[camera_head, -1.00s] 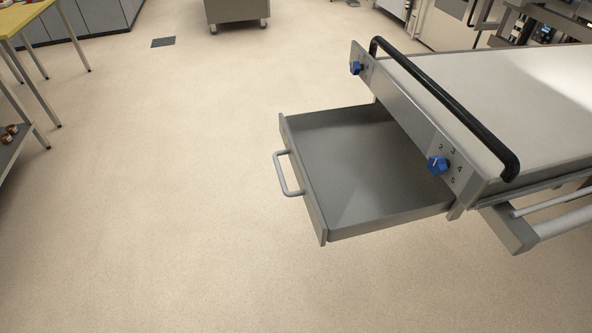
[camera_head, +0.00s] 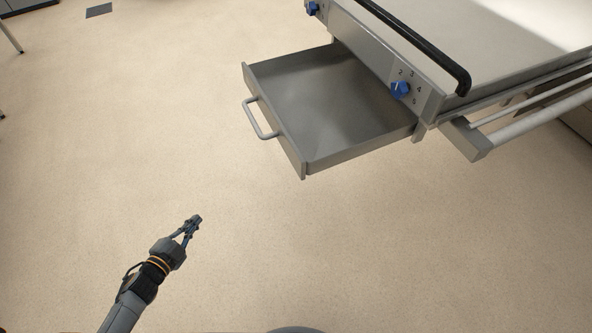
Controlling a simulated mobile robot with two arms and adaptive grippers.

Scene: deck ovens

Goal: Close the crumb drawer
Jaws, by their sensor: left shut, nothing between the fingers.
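The crumb drawer (camera_head: 330,95) is a grey metal tray pulled well out from under the front of the oven unit (camera_head: 480,40). It looks empty. Its front panel faces left and carries a light grey loop handle (camera_head: 261,118). My left gripper (camera_head: 195,218) is shut and empty, below and to the left of the drawer in the picture. It is clearly apart from the handle and the front panel. My right gripper is not in view.
A black rail (camera_head: 415,45) runs along the unit's front edge above blue knobs (camera_head: 400,89). A grey bar (camera_head: 530,125) juts along the unit's near side. The floor (camera_head: 130,150) left of the drawer is clear. A dark floor grate (camera_head: 99,11) lies far off.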

